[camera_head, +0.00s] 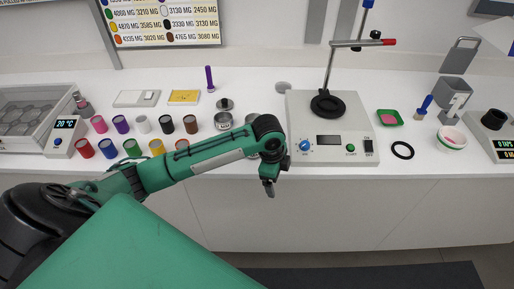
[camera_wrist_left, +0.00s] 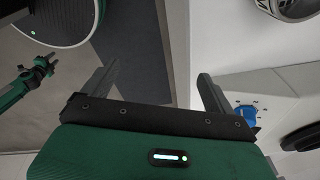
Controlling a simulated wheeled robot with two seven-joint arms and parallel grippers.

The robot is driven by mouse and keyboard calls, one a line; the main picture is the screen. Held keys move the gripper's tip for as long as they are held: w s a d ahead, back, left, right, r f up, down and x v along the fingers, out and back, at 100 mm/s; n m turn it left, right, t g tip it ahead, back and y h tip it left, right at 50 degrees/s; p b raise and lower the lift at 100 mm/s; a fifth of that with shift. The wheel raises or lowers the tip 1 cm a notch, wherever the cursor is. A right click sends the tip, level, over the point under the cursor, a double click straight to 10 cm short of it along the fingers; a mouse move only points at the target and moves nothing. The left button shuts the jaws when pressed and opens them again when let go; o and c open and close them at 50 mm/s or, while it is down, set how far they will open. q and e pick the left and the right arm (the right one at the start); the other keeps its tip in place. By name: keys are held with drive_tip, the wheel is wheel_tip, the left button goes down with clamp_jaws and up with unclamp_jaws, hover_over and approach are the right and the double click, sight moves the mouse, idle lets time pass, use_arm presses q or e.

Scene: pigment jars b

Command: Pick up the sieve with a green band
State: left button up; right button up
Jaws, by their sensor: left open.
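No green band shows clearly on any sieve. A round metal vessel (camera_head: 222,122) with a pale label stands mid-counter. Another round metal vessel (camera_head: 252,118) is behind my left arm and partly hidden. A metal, mesh-like round thing (camera_wrist_left: 292,8) is cut off at the top right of the left wrist view; I cannot tell which vessel it is. My left gripper (camera_head: 269,187) points down in front of the counter edge. In the left wrist view its fingers (camera_wrist_left: 155,88) are apart with nothing between them. A green arm with a dark gripper (camera_wrist_left: 42,66), likely my right, shows small there.
Several coloured jars (camera_head: 132,147) stand left of the metal vessels. A hotplate stirrer (camera_head: 330,150) with an upright rod stands to the right. Farther right are a green tray (camera_head: 390,118), a black ring (camera_head: 402,150) and a green-and-white bowl (camera_head: 452,138).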

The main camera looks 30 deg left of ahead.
use_arm(q)
drive_tip(key=w+a+r+m+g+y, duration=0.1)
drive_tip(key=w+a+r, duration=0.3)
drive_tip(key=a+r, duration=0.25)
drive_tip(key=w+a+r+m, duration=0.1)
drive_tip(key=w+a+r, duration=0.3)
drive_tip(key=a+r, duration=0.25)
drive_tip(key=f+p, duration=0.1)
drive_tip(key=f, duration=0.3)
drive_tip(key=f+p, duration=0.1)
drive_tip(key=f, duration=0.3)
drive_tip(key=shift+w+a+f, duration=0.1)
drive_tip(key=shift+a+f, duration=0.1)
drive_tip(key=shift+f, duration=0.2)
drive_tip(key=f+p, duration=0.1)
drive_tip(key=f, duration=0.1)
drive_tip(key=f+p, duration=0.1)
drive_tip(key=f, duration=0.1)
drive_tip(key=shift+s+d+f, duration=0.1)
drive_tip(key=shift+s+f, duration=0.1)
drive_tip(key=shift+f, duration=0.55)
drive_tip(key=shift+c, duration=0.4)
drive_tip(key=c, duration=1)
